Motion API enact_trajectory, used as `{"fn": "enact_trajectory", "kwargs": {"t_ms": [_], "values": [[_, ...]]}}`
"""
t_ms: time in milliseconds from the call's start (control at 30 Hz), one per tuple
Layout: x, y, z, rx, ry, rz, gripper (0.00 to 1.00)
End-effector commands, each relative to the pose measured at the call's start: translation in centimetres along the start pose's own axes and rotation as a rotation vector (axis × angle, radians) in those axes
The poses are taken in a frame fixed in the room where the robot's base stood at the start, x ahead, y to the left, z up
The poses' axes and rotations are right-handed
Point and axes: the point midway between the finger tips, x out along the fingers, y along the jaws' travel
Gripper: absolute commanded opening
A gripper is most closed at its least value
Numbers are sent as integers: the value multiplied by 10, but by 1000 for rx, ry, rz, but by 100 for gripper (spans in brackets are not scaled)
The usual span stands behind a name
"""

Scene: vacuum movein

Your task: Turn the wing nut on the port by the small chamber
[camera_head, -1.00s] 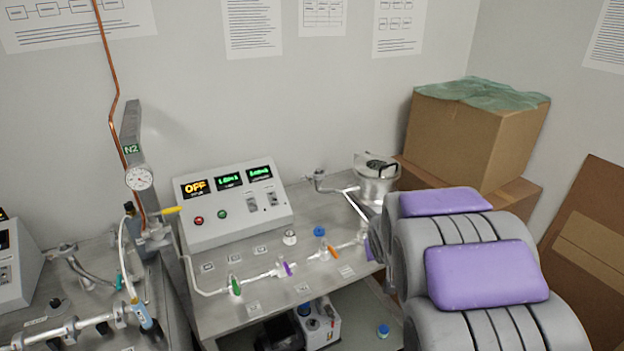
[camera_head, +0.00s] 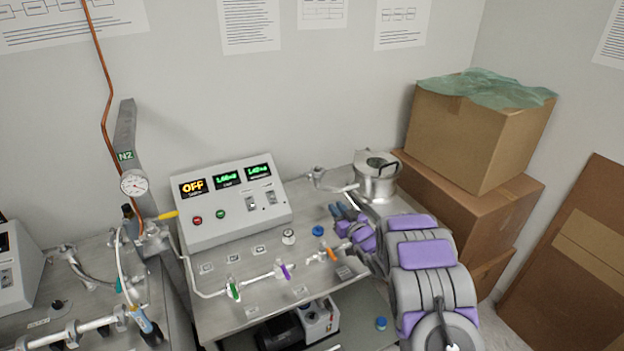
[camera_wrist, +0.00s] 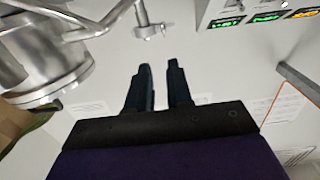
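The small chamber (camera_head: 376,186) is a silver metal pot with a glass-like lid and a black handle at the back right of the bench. It also shows at the upper left of the wrist view (camera_wrist: 45,50). The port with its wing nut (camera_head: 317,175) is a small metal fitting on a pipe left of the chamber. In the wrist view, the wing nut (camera_wrist: 150,32) lies beyond my fingertips, apart from them. My gripper (camera_head: 340,211) is over the bench, in front of the port. Its dark fingers (camera_wrist: 160,68) show a gap with nothing between them.
A control box (camera_head: 232,203) with lit displays stands left of the port. A glass line with coloured valves (camera_head: 283,271) runs along the bench front. Cardboard boxes (camera_head: 480,135) stand right of the chamber. A blue cap (camera_head: 318,231) sits near my gripper.

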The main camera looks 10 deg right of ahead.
Motion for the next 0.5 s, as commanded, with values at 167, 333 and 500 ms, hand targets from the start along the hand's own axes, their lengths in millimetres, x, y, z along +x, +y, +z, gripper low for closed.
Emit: {"fn": "enact_trajectory", "kwargs": {"t_ms": [167, 333, 500], "values": [[6, -3, 1, 8, 27, -16, 20], [23, -3, 2, 8, 24, -15, 20], [47, -4, 1, 6, 24, -15, 20]]}}
